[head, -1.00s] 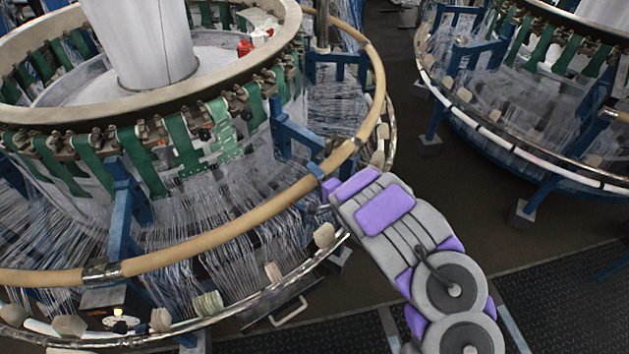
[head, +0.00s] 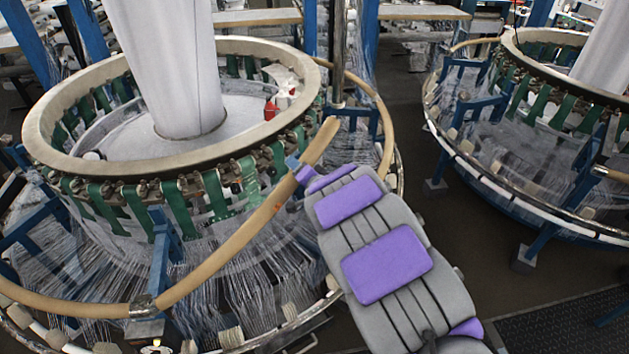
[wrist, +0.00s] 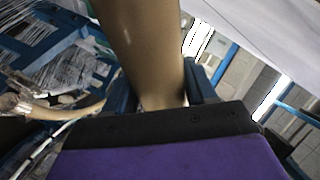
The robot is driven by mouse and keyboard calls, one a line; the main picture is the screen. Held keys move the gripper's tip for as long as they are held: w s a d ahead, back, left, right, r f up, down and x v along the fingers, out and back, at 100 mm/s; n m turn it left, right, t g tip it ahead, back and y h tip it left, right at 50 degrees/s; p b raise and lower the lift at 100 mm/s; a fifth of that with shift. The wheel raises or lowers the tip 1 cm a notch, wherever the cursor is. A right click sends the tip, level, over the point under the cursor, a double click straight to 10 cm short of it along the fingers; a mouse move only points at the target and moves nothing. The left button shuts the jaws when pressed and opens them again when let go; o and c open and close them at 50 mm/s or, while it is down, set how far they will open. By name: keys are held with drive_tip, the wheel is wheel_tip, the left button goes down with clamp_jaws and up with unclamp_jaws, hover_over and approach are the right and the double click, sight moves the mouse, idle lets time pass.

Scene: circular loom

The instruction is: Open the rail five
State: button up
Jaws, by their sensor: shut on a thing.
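The tan tubular rail (head: 232,243) in front of the loom slopes up from a metal joint (head: 146,306) at lower left to a free end at upper right. That end stands apart from the fixed rail part (head: 387,125) behind it. My gripper (head: 299,172) is shut on the rail a little below its free end. In the wrist view, the rail (wrist: 146,48) passes up between the blue fingers (wrist: 162,98). The purple and grey arm hides part of the loom's right side.
The loom's wooden ring (head: 45,150) with green straps (head: 180,215) and fine threads lies behind the rail. A second loom (head: 510,190) stands at the right. Dark floor (head: 425,235) is free between the looms.

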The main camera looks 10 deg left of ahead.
drive_tip(key=s+a+r+n+h+b, duration=0.1)
drive_tip(key=s+a+r+n+b, duration=0.1)
drive_tip(key=a+r, duration=0.7)
drive_tip(key=s+a+r+n+h+b, duration=0.1)
drive_tip(key=s+a+r+b, duration=0.3)
drive_tip(key=a+r, duration=0.6)
drive_tip(key=shift+s+a+r+n, duration=0.2)
drive_tip(key=shift+s+a+n, duration=0.25)
drive_tip(key=shift+a, duration=0.45)
drive_tip(key=shift+w, duration=0.1)
drive_tip(key=o, duration=1.4)
drive_tip(key=shift+a, duration=0.3)
drive_tip(key=shift+w+d, duration=0.1)
drive_tip(key=shift+d, duration=0.05)
